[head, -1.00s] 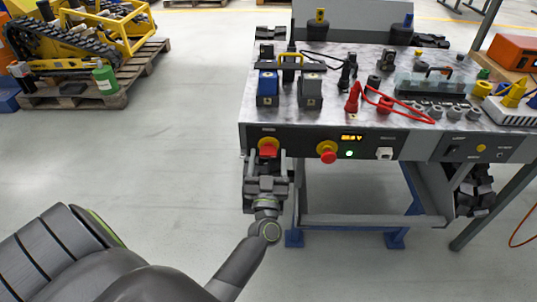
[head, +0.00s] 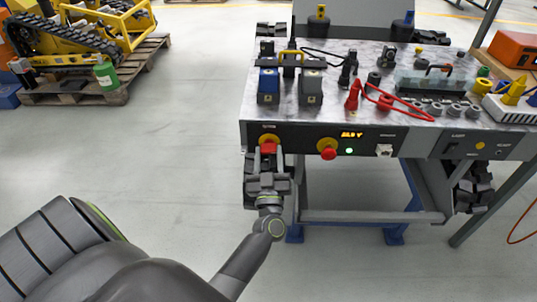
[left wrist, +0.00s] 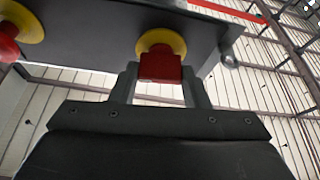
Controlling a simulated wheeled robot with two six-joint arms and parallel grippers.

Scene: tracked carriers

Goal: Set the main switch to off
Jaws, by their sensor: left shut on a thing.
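The main switch (head: 268,147) is a red handle on a yellow round plate, at the left end of the dark front panel of the bench. In the left wrist view the red handle (left wrist: 160,67) stands between the two fingers, in front of its yellow plate. My left gripper (head: 267,160) is at the panel, shut on this red handle. It also shows in the left wrist view (left wrist: 160,85). The lower part of the handle is hidden by the gripper in the head view. My right gripper (head: 474,188) seems to be the dark shape below the bench's right end; its jaws are unclear.
A red button on yellow (head: 328,149) sits right of the switch, beside a lit green lamp (head: 349,151) and an amber display (head: 351,134). The metal bench top (head: 335,104) carries connectors and a red cable.

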